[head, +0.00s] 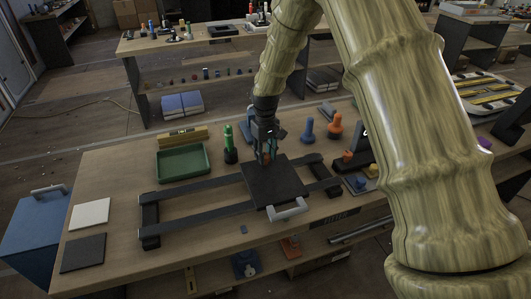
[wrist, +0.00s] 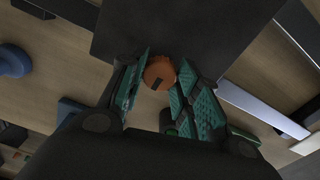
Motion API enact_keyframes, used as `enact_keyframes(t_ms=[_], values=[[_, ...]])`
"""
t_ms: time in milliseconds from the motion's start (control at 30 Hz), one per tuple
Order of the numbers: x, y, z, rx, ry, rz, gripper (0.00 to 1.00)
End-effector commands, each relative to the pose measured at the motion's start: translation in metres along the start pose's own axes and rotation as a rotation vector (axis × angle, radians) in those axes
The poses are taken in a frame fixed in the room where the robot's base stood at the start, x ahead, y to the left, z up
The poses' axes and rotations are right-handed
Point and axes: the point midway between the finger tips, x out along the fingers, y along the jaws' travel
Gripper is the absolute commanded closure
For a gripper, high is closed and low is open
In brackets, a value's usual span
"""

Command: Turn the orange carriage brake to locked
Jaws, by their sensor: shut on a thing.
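The orange carriage brake (wrist: 159,73) is a round knob with a dark mark on its face, at the edge of the dark carriage plate (wrist: 190,30) in the wrist view. My gripper (wrist: 160,88) has its green ribbed pads on both sides of the knob and is shut on it. In the head view my gripper (head: 266,156) points down at the back edge of the carriage (head: 275,185), and it mostly hides the brake. The carriage sits on two dark rails (head: 195,220) and has a pale grey handle (head: 288,211) in front. I cannot read any lock marking.
A green tray (head: 183,164) and a green-topped black holder (head: 229,145) stand left of my gripper. A blue knobbed piece (head: 308,131) and an orange one (head: 335,128) stand to the right. A white tile (head: 90,214) and a dark tile (head: 83,252) lie at the left.

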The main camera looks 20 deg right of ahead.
Motion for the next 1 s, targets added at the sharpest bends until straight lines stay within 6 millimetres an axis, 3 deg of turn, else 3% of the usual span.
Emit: enact_keyframes(t_ms=[533,567,667,1000], values=[[-0.0023,0.0021,-0.0018,0.027,0.005,0.002,0.92],[-0.0022,0.0021,-0.0017,0.027,0.005,0.002,0.64],[-0.0018,0.0018,-0.0014,0.026,0.004,0.002,0.46],[-0.0013,0.0006,0.0000,0.025,0.001,0.000,0.45]])
